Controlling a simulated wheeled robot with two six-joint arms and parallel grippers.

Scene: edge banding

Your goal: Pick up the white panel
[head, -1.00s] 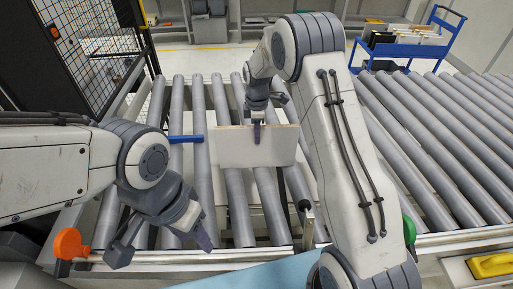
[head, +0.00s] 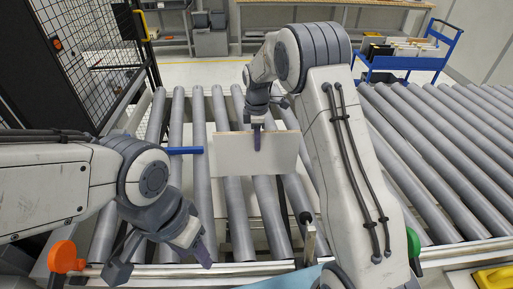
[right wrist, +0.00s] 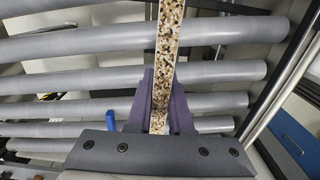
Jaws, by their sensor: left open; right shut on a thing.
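The white panel (head: 228,155) stands upright on edge above the grey rollers in the head view. My right gripper (head: 257,140) is shut on its upper edge. In the right wrist view the panel's speckled chipboard edge (right wrist: 169,42) runs between the purple fingers of that gripper (right wrist: 160,102). I cannot tell whether the panel's lower edge touches the rollers. My left gripper (head: 203,252) is open and empty, low at the front left of the conveyor, apart from the panel.
The roller conveyor (head: 178,215) lies under both arms, with a blue bar (head: 184,151) left of the panel. A second roller bed (head: 440,150) is at right. A blue cart (head: 410,60) stands behind it, and a black mesh fence (head: 95,70) at left.

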